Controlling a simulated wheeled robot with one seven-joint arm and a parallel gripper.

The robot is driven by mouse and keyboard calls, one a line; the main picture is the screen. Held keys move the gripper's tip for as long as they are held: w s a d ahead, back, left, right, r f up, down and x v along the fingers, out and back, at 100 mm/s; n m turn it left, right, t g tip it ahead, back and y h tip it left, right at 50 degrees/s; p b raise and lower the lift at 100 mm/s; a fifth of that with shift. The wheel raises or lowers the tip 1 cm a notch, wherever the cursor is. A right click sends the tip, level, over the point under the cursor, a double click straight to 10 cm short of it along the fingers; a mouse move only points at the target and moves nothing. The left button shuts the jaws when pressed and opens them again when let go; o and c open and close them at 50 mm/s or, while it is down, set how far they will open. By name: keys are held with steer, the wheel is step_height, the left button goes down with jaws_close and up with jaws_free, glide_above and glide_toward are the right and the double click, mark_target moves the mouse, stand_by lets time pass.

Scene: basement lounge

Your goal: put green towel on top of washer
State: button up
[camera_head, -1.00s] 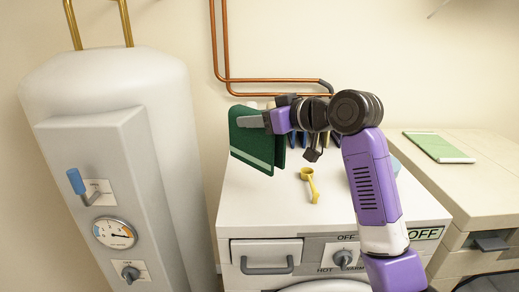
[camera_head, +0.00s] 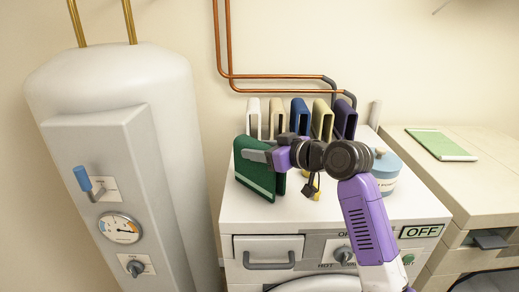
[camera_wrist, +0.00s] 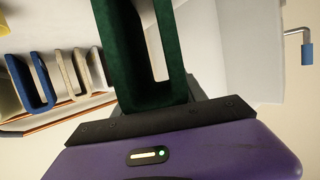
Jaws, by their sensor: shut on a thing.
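The folded green towel (camera_head: 252,178) hangs upright at the left part of the washer's white top (camera_head: 290,212). My gripper (camera_head: 262,156) is shut on its upper part, reaching in from the right. I cannot tell whether the towel's lower edge touches the washer top. In the wrist view the green towel (camera_wrist: 120,50) fills the space ahead of the gripper, showing its folded U shape. My arm hides part of the washer's top and front.
Several upright folded towels, including a blue one (camera_head: 299,116), stand along the washer's back. The tank (camera_head: 110,80) stands left. A flat green item (camera_head: 442,145) lies on the right-hand counter.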

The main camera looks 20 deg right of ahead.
steer(key=shift+f, duration=0.1)
steer(key=o, duration=1.5)
steer(key=shift+r, duration=0.25)
steer(key=shift+s+d, duration=0.2)
steer(key=shift+s, duration=0.1)
steer(key=b+v, duration=0.2)
steer(key=v, duration=0.9)
steer(key=shift+s, duration=0.15)
